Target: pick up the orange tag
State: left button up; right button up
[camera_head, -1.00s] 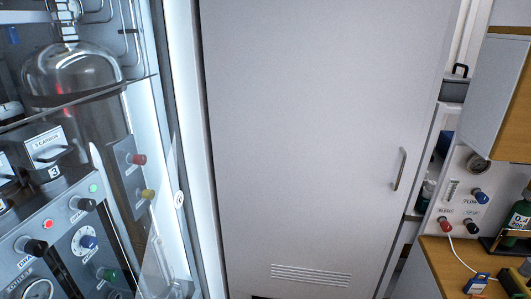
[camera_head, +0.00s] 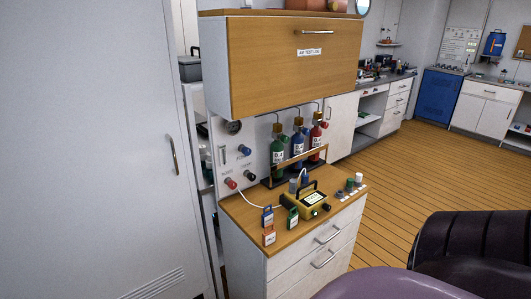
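The orange tag (camera_head: 269,236) stands on the wooden top (camera_head: 250,236) of a white drawer cabinet, near its front left edge. A blue tag (camera_head: 267,215) stands just behind it, and a green tag (camera_head: 292,218) stands to its right. Neither of my grippers shows in the head view.
A yellow device (camera_head: 306,203) with a black handle sits right of the tags, with small capped bottles (camera_head: 350,184) beyond it. Green, blue and red bottles (camera_head: 298,143) stand in a rack behind. A wooden wall cupboard (camera_head: 290,60) overhangs the counter. Wooden floor (camera_head: 390,200) is open to the right.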

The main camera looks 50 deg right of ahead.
aim_at(269, 237)
jog(key=k+l+z, duration=0.25)
jog(key=l+z, duration=0.25)
jog(key=k+l+z, duration=0.2)
jog(key=l, duration=0.3)
jog(key=l+z, duration=0.25)
jog(key=l, duration=0.1)
